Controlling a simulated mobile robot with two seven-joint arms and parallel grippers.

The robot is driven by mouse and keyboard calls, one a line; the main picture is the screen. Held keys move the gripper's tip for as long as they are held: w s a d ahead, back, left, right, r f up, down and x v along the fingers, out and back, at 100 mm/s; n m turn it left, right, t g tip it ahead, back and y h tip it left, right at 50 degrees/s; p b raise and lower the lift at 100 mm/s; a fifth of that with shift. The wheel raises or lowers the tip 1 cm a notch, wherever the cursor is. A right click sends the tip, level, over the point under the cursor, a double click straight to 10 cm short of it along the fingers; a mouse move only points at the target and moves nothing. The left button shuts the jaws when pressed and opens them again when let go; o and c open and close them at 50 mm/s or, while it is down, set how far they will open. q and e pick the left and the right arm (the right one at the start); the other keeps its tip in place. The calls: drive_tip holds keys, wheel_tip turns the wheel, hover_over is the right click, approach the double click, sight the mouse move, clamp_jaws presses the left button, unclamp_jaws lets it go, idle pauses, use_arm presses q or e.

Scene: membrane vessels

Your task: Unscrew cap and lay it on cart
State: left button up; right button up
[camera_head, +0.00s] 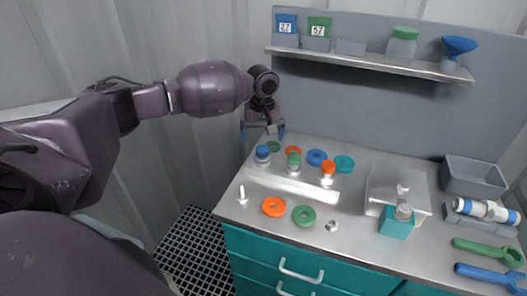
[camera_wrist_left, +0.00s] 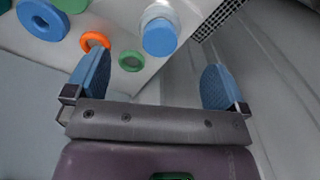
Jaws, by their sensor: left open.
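My left gripper (camera_head: 262,131) is open and empty, above the back left corner of the cart top (camera_head: 347,245). In the left wrist view its two blue finger pads (camera_wrist_left: 156,82) stand wide apart, with nothing between them. A bottle with a blue cap (camera_head: 262,150) stands upright just in front of and below the gripper. The blue cap also shows in the left wrist view (camera_wrist_left: 160,37), beyond the fingers and apart from them. Green-capped (camera_head: 294,158) and orange-capped (camera_head: 328,167) bottles stand to its right. My right gripper is not in view.
Loose rings lie around the bottles, among them an orange one (camera_head: 273,207) and a green one (camera_head: 304,216). A grey bin (camera_head: 474,177), wrenches (camera_head: 488,250) and a teal block (camera_head: 397,223) are at right. A shelf (camera_head: 370,62) hangs behind.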

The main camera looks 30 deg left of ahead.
sight(262, 149)
use_arm(q)
drive_tip(key=m+b, duration=0.2)
drive_tip(key=b, duration=0.1)
drive_tip(key=shift+f, duration=0.4)
drive_tip(key=shift+m+b, duration=0.6)
drive_tip(key=shift+f+m+b, duration=0.1)
drive_tip(key=shift+m+b, duration=0.4)
drive_tip(key=shift+b, duration=0.05)
drive_tip(key=shift+f+m, duration=0.15)
drive_tip(key=shift+m, duration=0.15)
drive_tip(key=shift+w+f, duration=0.1)
drive_tip(key=shift+f, duration=1.3)
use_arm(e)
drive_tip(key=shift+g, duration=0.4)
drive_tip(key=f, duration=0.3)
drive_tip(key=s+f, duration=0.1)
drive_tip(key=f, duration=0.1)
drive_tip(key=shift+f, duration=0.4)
